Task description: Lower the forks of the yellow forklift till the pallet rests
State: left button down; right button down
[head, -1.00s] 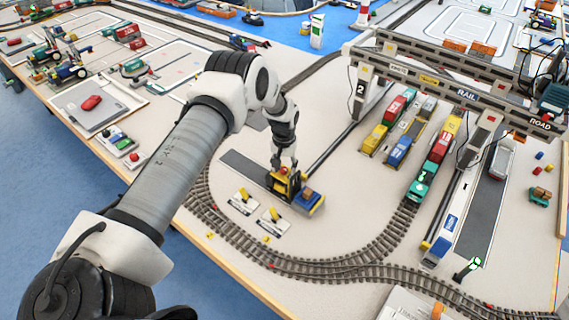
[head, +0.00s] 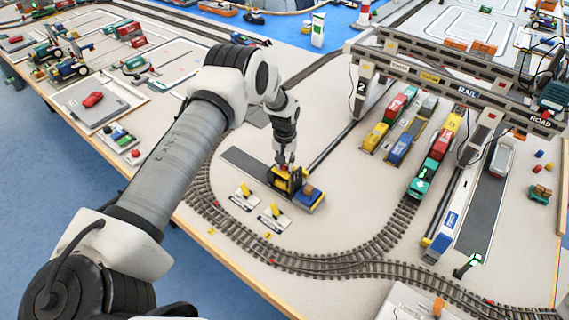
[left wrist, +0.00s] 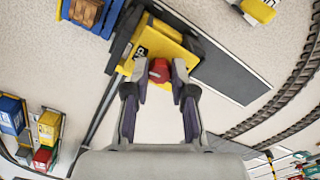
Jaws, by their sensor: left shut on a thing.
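The yellow forklift (head: 281,183) stands at the end of a dark grey strip, near the curved track. A blue pallet (head: 316,203) with a brown load (head: 308,191) is at its front, to its right; I cannot tell whether the pallet touches the table. In the left wrist view the forklift's yellow body (left wrist: 172,45) lies beyond the fingertips, and the pallet's blue edge (left wrist: 110,18) shows at the top. My left gripper (head: 286,163) points down onto the forklift and is shut on a red knob (left wrist: 159,69) on it. My right gripper is out of view.
Two small yellow levers on white plates (head: 245,199) are just in front of the forklift. The curved track (head: 320,265) runs around this area. The gantry crane (head: 440,80) stands over trains at the right. The table right of the pallet is clear.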

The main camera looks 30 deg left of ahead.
pick_arm(q)
jog(key=n+b, duration=0.1)
jog(key=n, duration=0.3)
jog(key=shift+f, duration=0.2)
jog(key=n+b, duration=0.1)
jog(key=n, duration=0.3)
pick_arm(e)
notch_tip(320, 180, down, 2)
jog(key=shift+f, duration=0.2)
pick_arm(q)
jog(key=shift+n, duration=0.4)
jog(key=c, duration=1)
grip_release()
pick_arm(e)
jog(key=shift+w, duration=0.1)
pick_arm(q)
jog(key=shift+o, duration=0.2)
jog(key=shift+w+a+f, duration=0.1)
jog(key=shift+w, duration=0.05)
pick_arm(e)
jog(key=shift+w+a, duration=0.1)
pick_arm(q)
notch_tip(320, 180, up, 12)
